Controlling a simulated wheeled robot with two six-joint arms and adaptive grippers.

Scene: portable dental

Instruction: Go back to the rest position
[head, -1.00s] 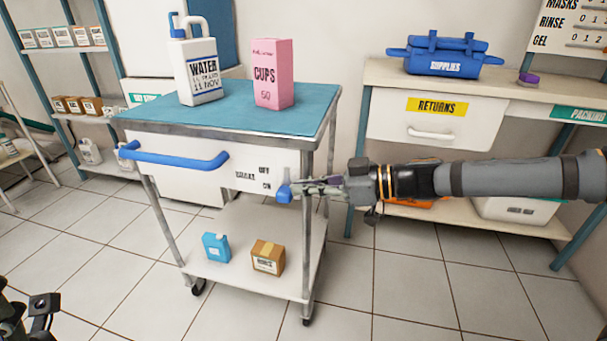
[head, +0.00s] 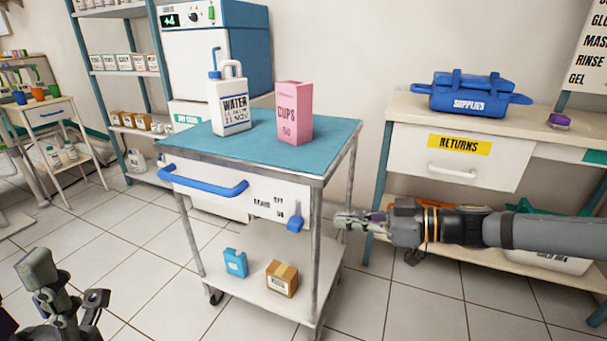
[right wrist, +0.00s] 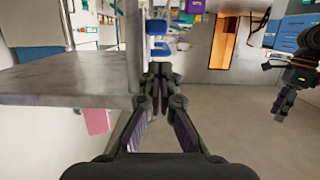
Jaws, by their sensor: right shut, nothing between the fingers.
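My right gripper (head: 345,220) reaches in from the right in the head view. It is shut and empty, just right of the cart's front right leg and apart from the blue brake lever (head: 294,224). The lever hangs down beside the OFF and ON labels on the cart's white front panel. In the right wrist view the right gripper's fingers (right wrist: 160,70) are together with nothing between them. My left gripper (head: 65,295) shows at the lower left of the head view, away from the cart; its finger opening is unclear.
The cart (head: 330,165) carries a water jug (head: 233,108) and a pink cups box (head: 293,115) on top. A blue container (head: 235,262) and a brown box (head: 282,279) sit on its lower shelf. A bench with a returns drawer (head: 455,160) stands at right. Floor at front left is clear.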

